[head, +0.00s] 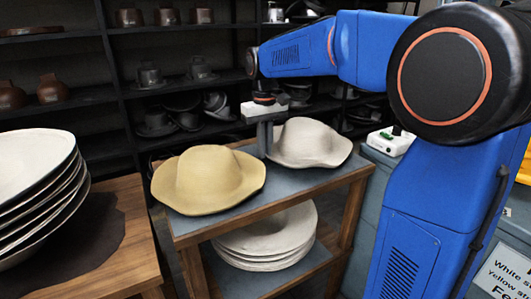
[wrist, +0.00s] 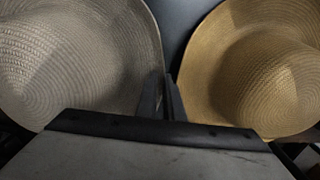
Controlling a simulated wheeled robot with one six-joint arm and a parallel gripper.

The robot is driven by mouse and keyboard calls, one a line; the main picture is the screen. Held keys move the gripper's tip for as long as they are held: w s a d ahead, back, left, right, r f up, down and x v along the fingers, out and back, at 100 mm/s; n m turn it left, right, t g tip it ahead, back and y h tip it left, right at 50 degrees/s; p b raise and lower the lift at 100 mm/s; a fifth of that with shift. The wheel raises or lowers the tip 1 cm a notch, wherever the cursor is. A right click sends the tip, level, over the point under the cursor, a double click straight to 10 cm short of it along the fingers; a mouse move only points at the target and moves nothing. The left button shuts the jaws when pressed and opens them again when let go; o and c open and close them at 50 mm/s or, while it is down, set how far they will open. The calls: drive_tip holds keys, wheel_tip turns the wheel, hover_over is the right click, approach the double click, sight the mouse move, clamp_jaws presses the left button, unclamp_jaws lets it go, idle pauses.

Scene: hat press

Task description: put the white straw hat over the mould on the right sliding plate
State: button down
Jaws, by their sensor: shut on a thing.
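The white straw hat (head: 308,142) rests on the upper shelf of a small cart, at its back right. My gripper (head: 266,145) points down at the left edge of its brim. In the wrist view the fingers (wrist: 162,98) are close together, shut on the brim of the white hat (wrist: 75,60). The yellow straw hat (head: 208,178) lies on the same shelf, nearer the front left; it shows at the right in the wrist view (wrist: 255,75). The mould and the right sliding plate are not in view.
The cart (head: 215,233) has a lower shelf with a stack of white hats (head: 265,240). A wooden table (head: 145,240) at the left bears a stack of pale, wide-rimmed pieces (head: 35,165). Dark shelving with hats and pots stands behind. A sign (head: 505,270) shows at right.

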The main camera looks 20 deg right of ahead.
drive_tip(key=shift+f, duration=1)
drive_tip(key=c, duration=2.2)
unclamp_jaws()
wheel_tip(320, 180, up, 12)
drive_tip(key=shift+r, duration=0.2)
drive_tip(key=s+d+f+t, duration=0.1)
drive_tip(key=s+f, duration=0.6)
drive_tip(key=s, duration=0.3)
drive_tip(key=s+d+f+m+t, duration=0.1)
drive_tip(key=s+d+f+t, duration=0.1)
drive_tip(key=s+f, duration=0.4)
drive_tip(key=s+d+f+t, duration=0.1)
drive_tip(key=s+f, duration=0.6)
drive_tip(key=s, duration=0.8)
drive_tip(key=shift+d+f+m+t, duration=0.3)
drive_tip(key=shift+d+f+t, duration=0.1)
drive_tip(key=shift+d, duration=0.25)
